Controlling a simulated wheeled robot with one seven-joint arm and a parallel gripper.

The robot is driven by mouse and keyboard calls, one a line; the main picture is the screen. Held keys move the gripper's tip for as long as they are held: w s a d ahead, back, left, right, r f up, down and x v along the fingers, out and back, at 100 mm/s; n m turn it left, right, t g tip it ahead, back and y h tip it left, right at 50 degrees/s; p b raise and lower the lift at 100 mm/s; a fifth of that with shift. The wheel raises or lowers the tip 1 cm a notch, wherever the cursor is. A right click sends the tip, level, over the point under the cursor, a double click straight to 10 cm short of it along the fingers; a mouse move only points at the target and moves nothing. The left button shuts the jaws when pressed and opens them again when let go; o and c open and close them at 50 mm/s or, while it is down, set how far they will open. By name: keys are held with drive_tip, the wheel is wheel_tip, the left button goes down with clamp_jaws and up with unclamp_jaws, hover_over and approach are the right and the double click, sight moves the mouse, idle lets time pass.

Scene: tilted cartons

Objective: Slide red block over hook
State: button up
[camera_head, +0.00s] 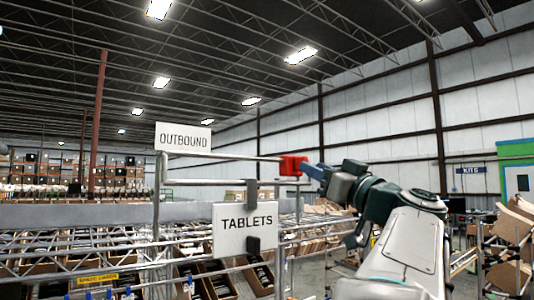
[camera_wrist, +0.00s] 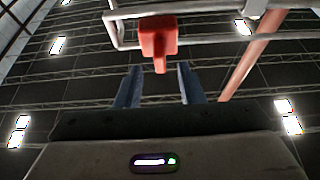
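A red block (camera_head: 292,165) sits at the right end of the upper metal rod (camera_head: 230,156) of a rail frame. In the wrist view the red block (camera_wrist: 158,36) is just beyond my fingertips, with a narrow red tab pointing back toward the gap between them. My gripper (camera_head: 312,170) is right of the block in the head view. In the wrist view my gripper (camera_wrist: 158,72) has its two blue fingers apart, with clear space on both sides of the tab. I cannot tell how far the rod enters the block, and no separate hook is clear.
An OUTBOUND sign (camera_head: 183,137) stands on top of the frame at left. A TABLETS sign (camera_head: 244,230) hangs below the rods. Racks of tilted cartons (camera_head: 215,284) fill the space beneath. The air above the block is open.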

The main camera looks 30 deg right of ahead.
sight(296, 166)
drive_tip(key=shift+p+x, duration=0.7)
drive_tip(key=shift+x, duration=1.1)
clamp_jaws()
drive_tip(key=shift+a+f, duration=0.1)
drive_tip(key=shift+f, duration=0.05)
